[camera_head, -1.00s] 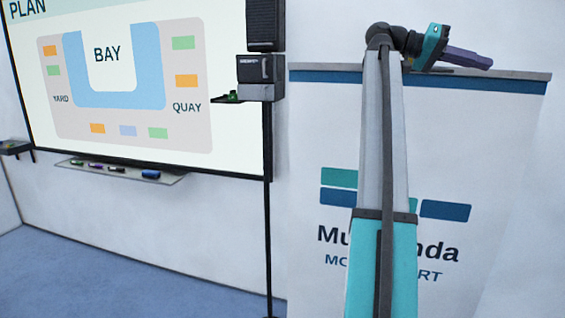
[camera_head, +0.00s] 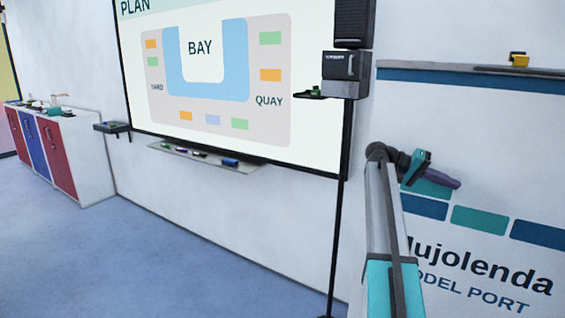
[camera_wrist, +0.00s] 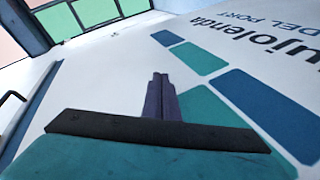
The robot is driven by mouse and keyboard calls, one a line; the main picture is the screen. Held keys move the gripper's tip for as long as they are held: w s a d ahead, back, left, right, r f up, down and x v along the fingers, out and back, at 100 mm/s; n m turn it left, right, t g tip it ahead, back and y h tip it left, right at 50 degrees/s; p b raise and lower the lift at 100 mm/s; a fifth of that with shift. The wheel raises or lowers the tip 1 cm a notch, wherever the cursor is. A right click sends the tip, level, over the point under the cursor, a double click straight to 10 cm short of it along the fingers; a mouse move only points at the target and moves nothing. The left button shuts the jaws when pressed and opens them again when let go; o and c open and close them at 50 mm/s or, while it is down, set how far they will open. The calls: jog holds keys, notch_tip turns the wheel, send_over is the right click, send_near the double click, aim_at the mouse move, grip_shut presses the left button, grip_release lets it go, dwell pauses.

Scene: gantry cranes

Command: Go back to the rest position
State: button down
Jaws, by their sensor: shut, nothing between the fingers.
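My gripper (camera_head: 456,183) is at the end of my arm, right of centre in the head view, in front of the white panel (camera_head: 470,125) with the "Mujolenda Model Port" lettering. Its purple fingers point to the right. In the wrist view my gripper (camera_wrist: 160,78) shows its two fingers together, with nothing between them. Coloured blocks and lettering of the panel (camera_wrist: 235,55) show behind the fingers.
A whiteboard (camera_head: 275,130) with a bay plan hangs left of my arm, with a pen tray (camera_head: 205,158) below. A small yellow object (camera_head: 519,60) sits on the panel's top ledge. Cabinets (camera_head: 60,155) stand far left. Blue floor is clear.

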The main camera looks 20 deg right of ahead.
jog(key=w+a+f+n+t, duration=0.1)
jog(key=w+a+f+n, duration=0.1)
jog(key=a+f, duration=0.5)
jog(key=w+a+f+n+t, duration=0.1)
jog(key=w+a+f+n, duration=0.15)
jog(key=f, duration=0.85)
jog(key=w+a+f+n, duration=0.15)
jog(key=a+f, duration=0.25)
jog(key=f, duration=0.5)
jog(key=s+a+f+n+t+y, duration=0.1)
jog(key=a+f+n, duration=0.1)
jog(key=a+f, duration=0.7)
jog(key=s+a+f+n+y, duration=0.15)
jog(key=a+f, duration=0.35)
jog(key=f, duration=0.7)
jog(key=s+a+f+n+y, duration=0.3)
jog(key=s+a+f, duration=1.3)
jog(key=a+f, duration=0.3)
jog(key=s+a+f+y, duration=0.3)
jog(key=s+a, duration=0.4)
jog(key=s, duration=0.1)
jog(key=s+a+f+y, duration=0.3)
jog(key=s+a, duration=0.4)
jog(key=s, duration=0.1)
jog(key=shift+a+f+b, duration=0.2)
jog(key=shift+f+b, duration=0.1)
jog(key=shift+f, duration=0.05)
